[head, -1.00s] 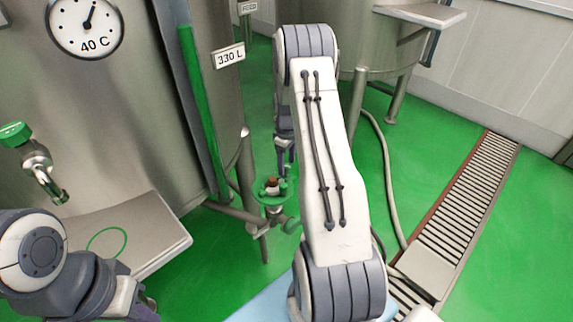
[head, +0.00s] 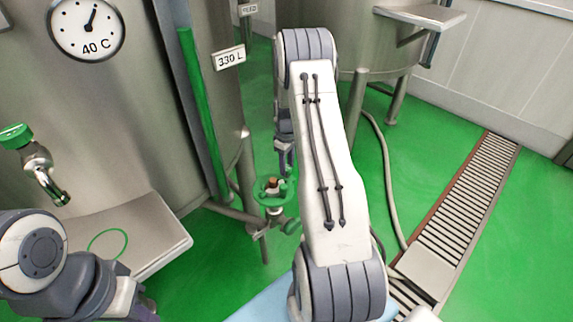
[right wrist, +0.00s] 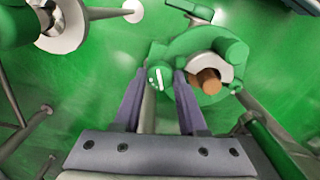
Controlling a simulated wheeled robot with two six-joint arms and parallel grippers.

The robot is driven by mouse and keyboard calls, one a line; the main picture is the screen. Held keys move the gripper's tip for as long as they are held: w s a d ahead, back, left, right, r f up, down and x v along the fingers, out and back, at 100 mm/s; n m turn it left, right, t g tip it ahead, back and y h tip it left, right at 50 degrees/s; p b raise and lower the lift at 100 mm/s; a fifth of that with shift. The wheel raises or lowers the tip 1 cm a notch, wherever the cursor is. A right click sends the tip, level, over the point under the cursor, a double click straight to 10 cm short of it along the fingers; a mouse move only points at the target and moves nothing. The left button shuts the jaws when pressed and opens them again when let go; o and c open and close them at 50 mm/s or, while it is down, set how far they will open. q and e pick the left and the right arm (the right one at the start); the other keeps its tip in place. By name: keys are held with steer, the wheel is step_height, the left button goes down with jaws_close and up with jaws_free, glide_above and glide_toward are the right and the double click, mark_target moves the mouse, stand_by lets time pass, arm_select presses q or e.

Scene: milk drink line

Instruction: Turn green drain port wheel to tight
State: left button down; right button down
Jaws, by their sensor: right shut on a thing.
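The green drain port wheel (head: 265,196) sits on a small pipe at the foot of the tank, around a brown-tipped stem. In the right wrist view the wheel (right wrist: 205,47) is thick and green, with rounded lobes. A lobe with white marks (right wrist: 157,77) lies between the fingers of my right gripper (right wrist: 160,75). In the head view this gripper (head: 286,172) reaches down to the wheel's far right side, partly hidden by my arm. It is shut on the wheel. My left arm shows at the lower left; its fingers cannot be made out.
The steel tank (head: 110,125) and its tray (head: 150,240) stand at the left. A green-capped tap (head: 35,160) sticks out there. A pipe (head: 230,213) and tank legs are near the wheel. A hose (head: 388,190) and a floor grating (head: 465,210) lie at the right, with clear green floor between.

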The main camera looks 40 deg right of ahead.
steer(key=m+p, duration=0.1)
steer(key=m, duration=0.4)
steer(key=shift+r+p, duration=0.1)
steer(key=shift+p, duration=0.3)
steer(key=m+p, duration=0.1)
steer(key=m, duration=0.5)
steer(key=m+p, duration=0.1)
steer(key=m, duration=0.5)
steer(key=shift+m, duration=0.3)
steer(key=m, duration=0.5)
steer(key=shift+p, duration=0.4)
steer(key=shift+m, duration=0.4)
steer(key=shift+c, duration=2.3)
jaws_free()
